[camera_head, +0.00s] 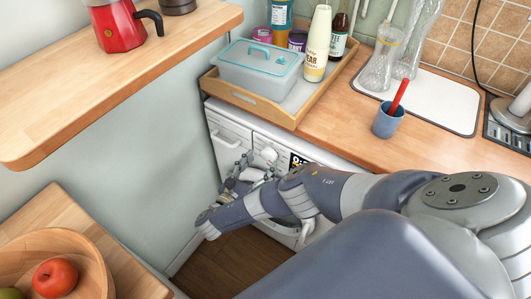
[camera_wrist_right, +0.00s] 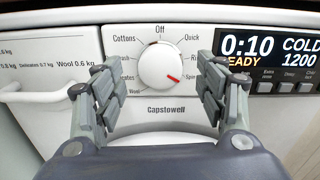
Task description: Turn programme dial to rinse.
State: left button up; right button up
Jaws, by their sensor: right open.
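The white programme dial (camera_wrist_right: 158,62) is on the front panel of the washing machine (camera_wrist_right: 120,40). Its red mark points to the lower right, close to the word Spin. Off is at the top, Quick at the upper right, and a word starting "Ri" at the right is partly hidden by a finger. My right gripper (camera_wrist_right: 157,82) is open, with one finger on each side of the dial and gaps to it in the wrist view. In the head view, my right gripper (camera_head: 250,168) is at the machine's front. My left gripper is not in view.
A lit display (camera_wrist_right: 268,50) reads 0:10, COLD and 1200, right of the dial. A drawer handle (camera_wrist_right: 45,95) is at the left. Above the machine, a wooden tray (camera_head: 245,97) holds a lidded box and bottles. A blue cup (camera_head: 388,122) stands on the worktop.

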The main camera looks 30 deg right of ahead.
aim_at(266, 156)
jog(key=x, duration=0.2)
jog(key=shift+w+d, duration=0.1)
jog(key=shift+d, duration=0.15)
jog(key=shift+w+d, duration=0.15)
jog(key=shift+d, duration=0.1)
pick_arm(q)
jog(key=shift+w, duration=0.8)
pick_arm(e)
jog(key=shift+d, duration=0.2)
jog(key=c, duration=1.1)
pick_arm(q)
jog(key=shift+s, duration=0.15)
pick_arm(e)
jog(key=shift+o, duration=0.2)
